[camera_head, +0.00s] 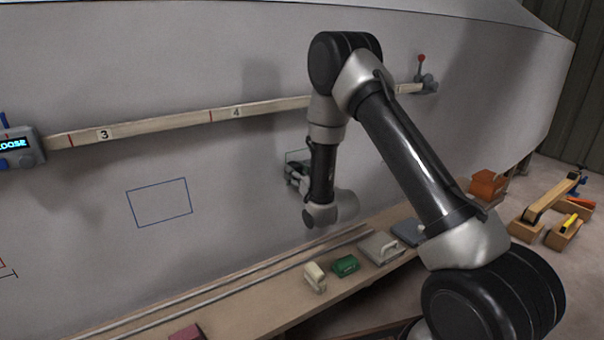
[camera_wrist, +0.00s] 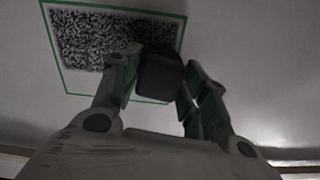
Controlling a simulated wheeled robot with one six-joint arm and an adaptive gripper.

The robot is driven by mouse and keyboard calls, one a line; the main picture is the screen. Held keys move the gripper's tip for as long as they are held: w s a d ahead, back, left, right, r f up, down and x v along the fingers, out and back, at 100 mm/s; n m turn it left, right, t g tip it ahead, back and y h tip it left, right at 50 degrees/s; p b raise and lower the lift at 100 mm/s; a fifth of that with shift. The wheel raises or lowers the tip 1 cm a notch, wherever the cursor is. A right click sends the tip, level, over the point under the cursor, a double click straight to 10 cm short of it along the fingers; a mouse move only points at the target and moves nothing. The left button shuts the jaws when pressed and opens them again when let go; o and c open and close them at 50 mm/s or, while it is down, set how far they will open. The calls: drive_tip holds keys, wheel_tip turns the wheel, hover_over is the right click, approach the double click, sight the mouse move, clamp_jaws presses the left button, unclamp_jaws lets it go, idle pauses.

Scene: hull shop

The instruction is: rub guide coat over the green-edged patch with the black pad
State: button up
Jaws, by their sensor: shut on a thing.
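My gripper (camera_wrist: 160,72) is shut on the black pad (camera_wrist: 158,77), which sits between its two green-lined fingers. The green-edged patch (camera_wrist: 85,40) is on the pale hull in the wrist view. Dark speckled coat covers most of its upper and left area. A strip along its lower edge is bare and pale. The pad overlaps the patch's right part in the picture; I cannot tell whether it touches the hull. In the head view my gripper (camera_head: 294,174) is beside the hull, and my arm hides most of that patch.
A blue-outlined patch (camera_head: 160,203) is left on the hull. A numbered wooden batten (camera_head: 170,121) crosses above, with a display clamp (camera_head: 22,148) at its left end. Below, a bench (camera_head: 235,318) holds a cream block (camera_head: 314,275), a green block (camera_head: 345,265) and a grey handled tool (camera_head: 380,247).

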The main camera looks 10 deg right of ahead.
drive_tip(key=shift+w+d+r, duration=0.2)
drive_tip(key=shift+d+r, duration=0.25)
drive_tip(key=shift+r, duration=0.2)
drive_tip(key=shift+w+d+r, duration=0.15)
drive_tip(key=shift+d+r, duration=0.3)
drive_tip(key=shift+r, duration=0.2)
